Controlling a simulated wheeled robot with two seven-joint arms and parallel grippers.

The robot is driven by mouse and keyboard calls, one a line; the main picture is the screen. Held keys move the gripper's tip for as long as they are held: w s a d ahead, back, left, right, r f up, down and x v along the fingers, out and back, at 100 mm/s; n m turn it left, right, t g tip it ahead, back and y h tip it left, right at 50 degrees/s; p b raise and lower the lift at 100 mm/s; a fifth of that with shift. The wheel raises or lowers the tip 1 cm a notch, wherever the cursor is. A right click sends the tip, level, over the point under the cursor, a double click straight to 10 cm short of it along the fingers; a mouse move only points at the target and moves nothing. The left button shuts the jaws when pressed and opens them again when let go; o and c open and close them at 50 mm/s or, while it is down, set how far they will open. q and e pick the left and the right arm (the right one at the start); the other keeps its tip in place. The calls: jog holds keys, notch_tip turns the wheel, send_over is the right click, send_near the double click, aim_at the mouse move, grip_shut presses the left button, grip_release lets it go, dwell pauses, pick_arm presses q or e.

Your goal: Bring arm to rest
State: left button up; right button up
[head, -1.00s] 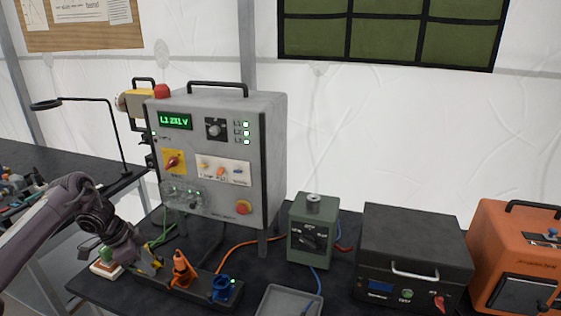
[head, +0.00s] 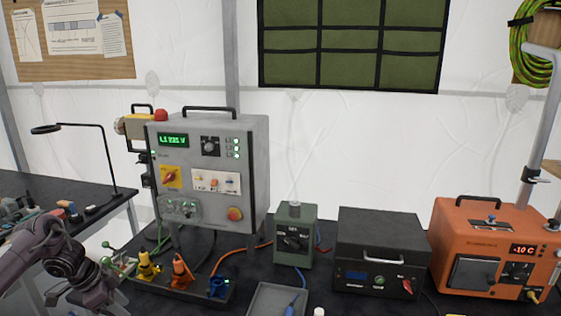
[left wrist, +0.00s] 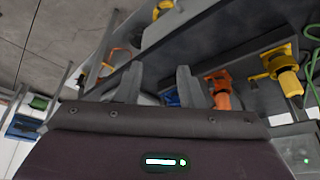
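My left arm enters from the left in the head view. Its gripper (head: 122,268) is just left of the yellow connector (head: 147,268). In the left wrist view the two fingers of my left gripper (left wrist: 159,84) stand apart with nothing between them. The yellow connector (left wrist: 284,66), an orange one (left wrist: 221,92) and a blue one (left wrist: 172,98) lie beyond the fingers. In the head view the orange connector (head: 182,270) and blue connector (head: 217,287) stand in a row on the black strip (head: 192,295). My right gripper is not in view.
A grey power cabinet (head: 210,170) stands behind the strip. To its right are a green box (head: 294,236), a black case (head: 382,250) and an orange unit (head: 492,250). A grey tray (head: 262,300) is at the front. A lamp (head: 80,128) stands on the left table.

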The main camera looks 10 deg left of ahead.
pick_arm(q)
jog(key=w+d+f+t, duration=0.1)
jog(key=d+f, duration=0.4)
jog(key=f, duration=0.4)
jog(key=w+d+f, duration=0.1)
jog(key=d+f, duration=0.3)
jog(key=f, duration=0.4)
jog(key=s+d+f+n+b, duration=0.1)
jog(key=s+d+f, duration=0.25)
jog(key=f, duration=0.45)
jog(key=s+d+f+n+b, duration=0.15)
jog(key=d+f, duration=0.25)
jog(key=f, duration=0.4)
jog(key=s+d+f+n+y, duration=0.1)
jog(key=s+d+f+n, duration=0.15)
jog(key=s+f, duration=0.65)
jog(key=s+d+f+n+y, duration=0.1)
jog(key=s+d+f, duration=0.2)
jog(key=s+f, duration=0.6)
jog(key=s+d+f+n+g, duration=0.1)
jog(key=s+f, duration=0.1)
jog(key=s, duration=0.9)
jog(key=s+d+f+g+y, duration=0.1)
jog(key=s+f+g, duration=0.1)
jog(key=s, duration=1)
jog(key=shift+d+f+n+y, duration=0.15)
jog(key=shift+d+n+y, duration=0.15)
jog(key=shift+d+n, duration=0.1)
